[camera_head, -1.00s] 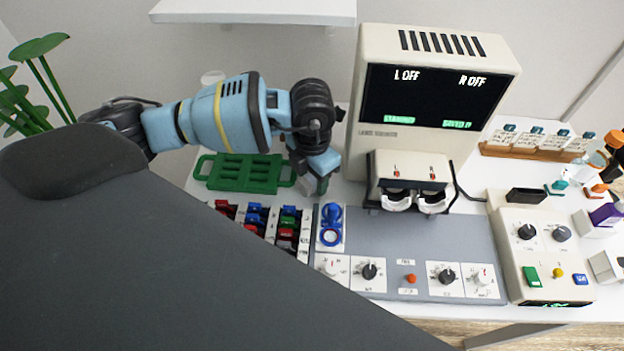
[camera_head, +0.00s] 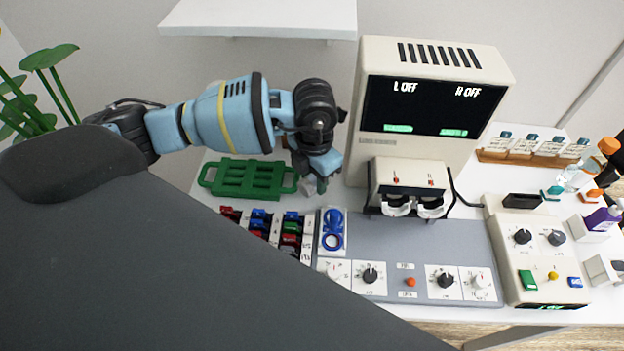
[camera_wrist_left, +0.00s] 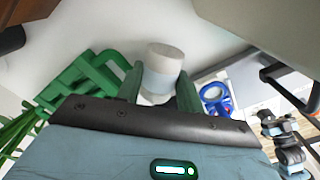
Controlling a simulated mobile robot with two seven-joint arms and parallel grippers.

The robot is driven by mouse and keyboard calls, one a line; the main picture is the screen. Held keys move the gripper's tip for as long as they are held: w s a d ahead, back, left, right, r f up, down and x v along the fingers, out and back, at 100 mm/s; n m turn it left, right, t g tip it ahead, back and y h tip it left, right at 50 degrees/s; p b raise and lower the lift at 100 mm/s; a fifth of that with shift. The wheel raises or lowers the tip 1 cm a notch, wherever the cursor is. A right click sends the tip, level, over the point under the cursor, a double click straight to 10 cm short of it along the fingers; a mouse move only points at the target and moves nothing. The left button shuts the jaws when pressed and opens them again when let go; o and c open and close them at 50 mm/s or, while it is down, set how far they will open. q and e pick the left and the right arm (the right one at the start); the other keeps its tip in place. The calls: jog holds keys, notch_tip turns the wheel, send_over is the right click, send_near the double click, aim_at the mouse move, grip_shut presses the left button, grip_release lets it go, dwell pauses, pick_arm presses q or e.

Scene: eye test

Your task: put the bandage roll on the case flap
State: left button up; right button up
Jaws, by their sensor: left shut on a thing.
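My left gripper (camera_head: 318,184) is just above the white table, right of a green tray and behind a blue ring-handled tool. In the left wrist view its green fingers (camera_wrist_left: 160,92) are shut on a small white cylinder (camera_wrist_left: 162,62) with a pale blue lower part. I cannot tell whether this cylinder is the bandage roll. I recognise no case flap in these views. My right arm shows small at the right of the left wrist view; its fingers are too small to judge.
The green tray (camera_head: 250,163) has handles at both ends. The blue tool (camera_head: 332,222) lies before my left gripper. A beige eye-test machine (camera_head: 436,55) stands to the right, with a grey control panel (camera_head: 400,262) in front.

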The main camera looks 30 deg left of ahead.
pick_arm(q)
notch_tip(320, 180, up, 3)
jog(key=shift+f+p, duration=0.2)
jog(key=shift+p, duration=0.2)
jog(key=s+a+p, duration=0.1)
jog(key=s+a, duration=0.3)
jog(key=a, duration=0.5)
jog(key=s+a, duration=0.5)
jog(key=a, duration=0.5)
jog(key=s+a+f+p, duration=0.1)
jog(key=s+a, duration=0.4)
jog(key=a, duration=0.4)
jog(key=shift+a+p, duration=0.35)
jog(key=shift+a, duration=0.05)
pick_arm(e)
jog(key=w+r+t, duration=0.1)
jog(key=w+r, duration=0.2)
jog(key=r, duration=0.2)
jog(key=shift+w+d, duration=0.2)
jog(key=shift+d, duration=0.05)
